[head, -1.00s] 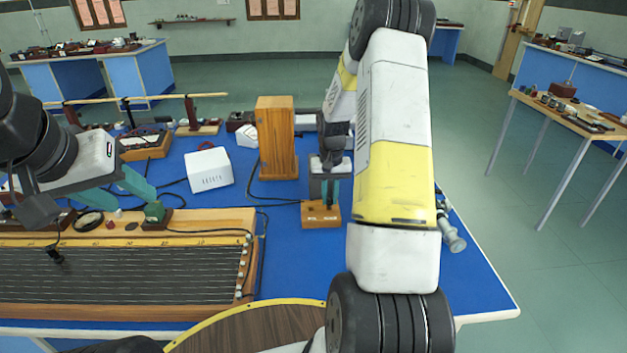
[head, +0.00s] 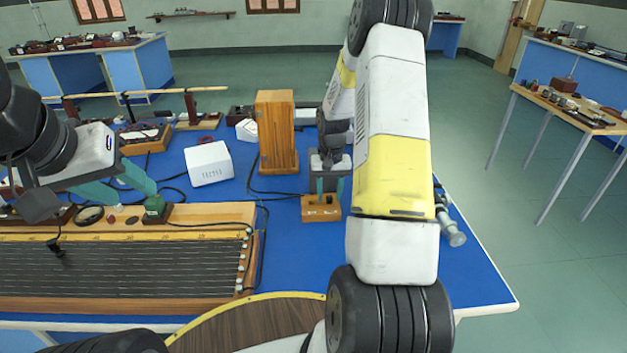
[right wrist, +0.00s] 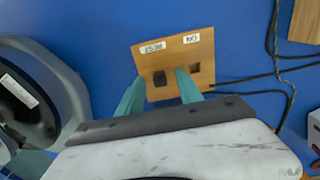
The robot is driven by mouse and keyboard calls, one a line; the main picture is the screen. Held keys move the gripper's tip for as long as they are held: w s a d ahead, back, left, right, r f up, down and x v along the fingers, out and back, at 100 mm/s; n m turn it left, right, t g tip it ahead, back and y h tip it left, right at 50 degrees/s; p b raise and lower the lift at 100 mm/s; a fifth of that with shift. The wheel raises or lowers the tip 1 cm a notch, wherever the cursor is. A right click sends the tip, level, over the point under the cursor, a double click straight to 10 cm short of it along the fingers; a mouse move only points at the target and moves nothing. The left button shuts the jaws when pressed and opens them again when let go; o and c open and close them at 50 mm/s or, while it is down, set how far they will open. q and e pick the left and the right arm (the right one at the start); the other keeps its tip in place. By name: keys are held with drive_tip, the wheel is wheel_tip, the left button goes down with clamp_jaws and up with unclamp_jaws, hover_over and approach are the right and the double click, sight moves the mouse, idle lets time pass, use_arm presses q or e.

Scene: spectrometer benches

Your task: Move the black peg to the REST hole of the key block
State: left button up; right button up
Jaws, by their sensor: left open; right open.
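The wooden key block (head: 321,214) stands on the blue bench top in the head view. In the right wrist view the key block (right wrist: 178,55) shows two labels, which appear upside down and read as REST and ON. The black peg (right wrist: 160,78) stands in the hole by the REST label. The hole by the ON label (right wrist: 195,67) looks empty. My right gripper (head: 330,191) is open just above the block, its fingers on either side of the peg with visible gaps. My left gripper (head: 137,197) is open and empty above the long wire board.
The wire board (head: 120,270) fills the front left. A wooden box (head: 276,130) and white box (head: 208,164) stand behind the block. Black cables (right wrist: 247,92) run beside it. A metal tube (head: 450,228) lies near the right edge. Blue bench top is clear in front of the block.

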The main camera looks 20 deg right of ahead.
wheel_tip(320, 180, up, 8)
drive_tip(key=shift+f, duration=0.1)
idle(0.4)
